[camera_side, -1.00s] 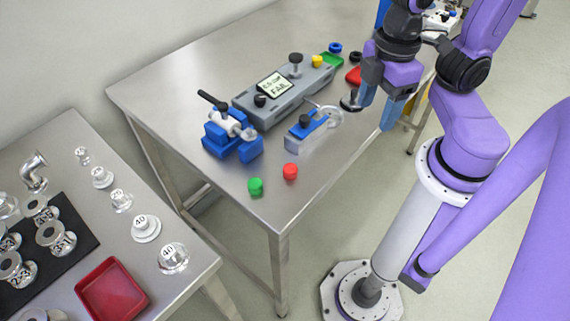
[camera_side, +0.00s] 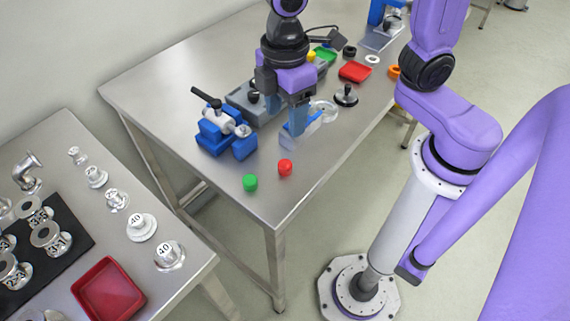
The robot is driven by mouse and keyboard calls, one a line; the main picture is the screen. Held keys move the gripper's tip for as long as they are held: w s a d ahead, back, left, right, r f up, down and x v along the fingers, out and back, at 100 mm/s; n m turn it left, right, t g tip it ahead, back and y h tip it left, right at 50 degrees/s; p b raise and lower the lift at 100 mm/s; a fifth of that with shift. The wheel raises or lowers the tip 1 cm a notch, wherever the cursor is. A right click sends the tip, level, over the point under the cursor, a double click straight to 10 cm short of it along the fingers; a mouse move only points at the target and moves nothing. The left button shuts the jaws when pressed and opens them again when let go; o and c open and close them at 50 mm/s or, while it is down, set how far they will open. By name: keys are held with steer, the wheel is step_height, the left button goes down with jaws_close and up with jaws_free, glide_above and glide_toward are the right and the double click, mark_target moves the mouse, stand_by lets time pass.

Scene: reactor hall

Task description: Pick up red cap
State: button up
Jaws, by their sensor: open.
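The red cap (camera_side: 285,167) stands on the steel table near its front corner. The green cap (camera_side: 250,183) is just to its left, apart from it. My gripper (camera_side: 291,126) points down, open, above and behind the red cap in the picture. No cap shows between its fingers, and it looks apart from the red cap. The gripper hides part of the grey device and the clear blue-topped fixture behind it.
A blue vise (camera_side: 222,135) stands left of my gripper. The table's front edge is close to the caps. A side table holds metal fittings and a red bin (camera_side: 108,292).

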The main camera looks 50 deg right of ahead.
mark_target(284, 164)
step_height(284, 164, down, 13)
steer(key=shift+a+f, duration=0.1)
steer(key=shift+f, duration=0.05)
stand_by(0.6)
steer(key=c, duration=1.1)
